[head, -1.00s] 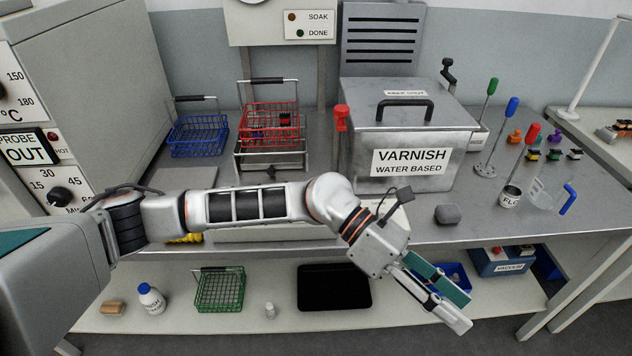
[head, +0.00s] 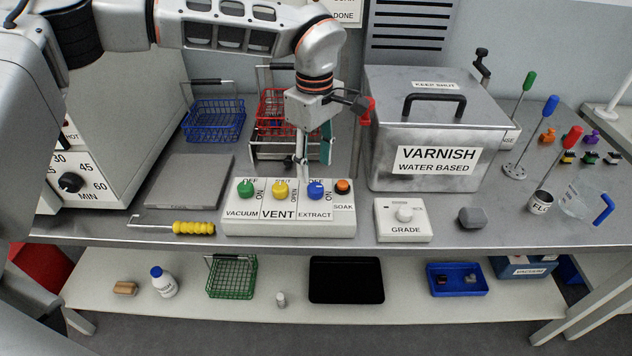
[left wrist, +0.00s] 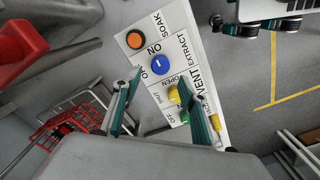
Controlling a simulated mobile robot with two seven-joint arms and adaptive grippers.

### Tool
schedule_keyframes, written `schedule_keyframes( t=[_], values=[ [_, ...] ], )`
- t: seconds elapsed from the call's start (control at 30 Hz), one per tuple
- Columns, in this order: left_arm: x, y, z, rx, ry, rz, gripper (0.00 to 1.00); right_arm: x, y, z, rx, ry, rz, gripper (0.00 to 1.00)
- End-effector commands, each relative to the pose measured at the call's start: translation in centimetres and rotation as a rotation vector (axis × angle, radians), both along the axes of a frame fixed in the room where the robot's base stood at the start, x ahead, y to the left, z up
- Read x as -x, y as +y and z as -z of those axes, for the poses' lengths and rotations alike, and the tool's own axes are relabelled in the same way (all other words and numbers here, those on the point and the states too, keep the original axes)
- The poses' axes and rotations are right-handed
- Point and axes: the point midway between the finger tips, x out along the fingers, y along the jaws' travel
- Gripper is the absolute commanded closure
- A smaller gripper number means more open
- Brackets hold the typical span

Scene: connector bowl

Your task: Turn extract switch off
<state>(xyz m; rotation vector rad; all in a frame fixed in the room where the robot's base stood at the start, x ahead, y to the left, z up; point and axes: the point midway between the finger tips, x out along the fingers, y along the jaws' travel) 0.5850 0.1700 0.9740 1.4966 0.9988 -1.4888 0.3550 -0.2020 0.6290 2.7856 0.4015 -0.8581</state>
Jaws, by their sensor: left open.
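The extract switch (head: 315,189) is a blue knob on a white control panel (head: 250,228), above the label EXTRACT. It also shows in the left wrist view (left wrist: 157,64), beside ON, with a small white mark on its top. I cannot tell surely which label the mark points to. My left gripper (head: 315,162) is open and empty, pointing down just above and behind the knob. In the left wrist view, its fingers (left wrist: 160,88) are spread, with the blue knob beyond them. I see no contact with the knob. My right gripper is not in view.
An orange soak button (head: 343,187) is close right of the blue knob; yellow vent (head: 280,190) and green vacuum (head: 239,184) knobs are left. The red basket (head: 275,108) stands behind the gripper, the varnish tank (head: 425,130) to its right.

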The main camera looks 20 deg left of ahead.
Motion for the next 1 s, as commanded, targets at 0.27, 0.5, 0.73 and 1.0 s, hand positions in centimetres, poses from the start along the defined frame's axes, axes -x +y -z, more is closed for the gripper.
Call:
schedule_keyframes(
  t=[0.27,0.5,0.73,1.0],
  values=[
    [0.2,-0.1,4.5,0.002,0.005,0.001,0.58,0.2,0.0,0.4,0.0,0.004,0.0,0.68],
    [0.1,-0.1,6.5,0.003,0.003,0.0,0.58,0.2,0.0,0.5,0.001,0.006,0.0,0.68],
    [0.1,-0.2,6.6,0.003,0.002,0.0,0.58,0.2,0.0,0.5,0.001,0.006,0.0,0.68],
    [0.1,-0.2,6.6,0.003,0.002,0.0,0.96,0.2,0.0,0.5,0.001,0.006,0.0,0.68]
  ],
)
